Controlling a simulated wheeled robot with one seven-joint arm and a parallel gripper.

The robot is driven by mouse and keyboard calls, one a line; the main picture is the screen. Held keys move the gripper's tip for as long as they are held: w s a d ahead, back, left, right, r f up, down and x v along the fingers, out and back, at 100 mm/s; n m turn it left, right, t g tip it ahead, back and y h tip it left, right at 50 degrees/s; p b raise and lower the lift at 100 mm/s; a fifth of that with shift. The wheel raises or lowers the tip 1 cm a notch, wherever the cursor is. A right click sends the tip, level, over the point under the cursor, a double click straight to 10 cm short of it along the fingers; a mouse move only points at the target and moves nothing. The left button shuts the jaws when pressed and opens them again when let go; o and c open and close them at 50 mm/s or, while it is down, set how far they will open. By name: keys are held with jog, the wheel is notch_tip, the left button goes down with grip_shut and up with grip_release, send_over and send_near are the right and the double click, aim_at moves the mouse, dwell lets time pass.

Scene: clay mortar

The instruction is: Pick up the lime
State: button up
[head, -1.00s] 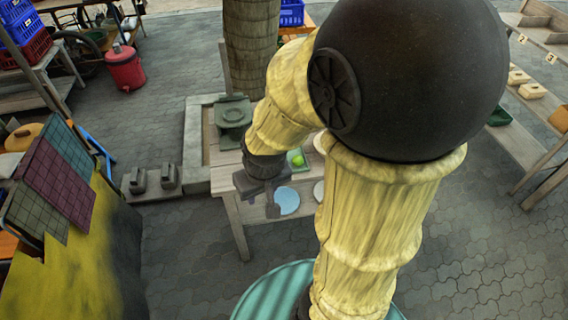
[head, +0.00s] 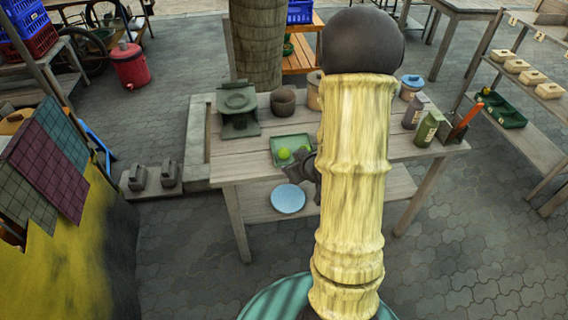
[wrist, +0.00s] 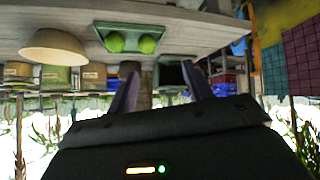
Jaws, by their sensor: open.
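A green lime (head: 284,154) lies in a shallow green tray (head: 292,138) on the wooden table. In the wrist view two round green limes (wrist: 115,42) (wrist: 147,44) show side by side in the tray (wrist: 180,42). My gripper (head: 308,164) is just right of the tray in the head view, partly hidden by my arm. In the wrist view the fingers of my gripper (wrist: 160,84) are spread apart with nothing between them, and the limes are beyond the fingertips. The second lime is not clear in the head view.
A grey-green stove (head: 238,108) and a brown pot (head: 283,102) stand behind the tray. Bottles (head: 427,128) stand at the table's right. A pale blue plate (head: 288,198) is on the lower shelf. A cream bowl (wrist: 55,47) is near the tray in the wrist view.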

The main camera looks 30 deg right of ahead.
jog(key=s+d+f+t+y+b, duration=0.1)
jog(key=s+d+f+t+b, duration=0.1)
jog(key=d+f+t+b, duration=0.3)
notch_tip(320, 180, down, 3)
jog(key=shift+f+m+t+y+b, duration=0.2)
jog(key=shift+m+t+y+b, duration=0.1)
jog(key=shift+t+y+b, duration=0.25)
jog(key=shift+w+d, duration=0.1)
send_near(287, 157)
jog(key=x, duration=0.7)
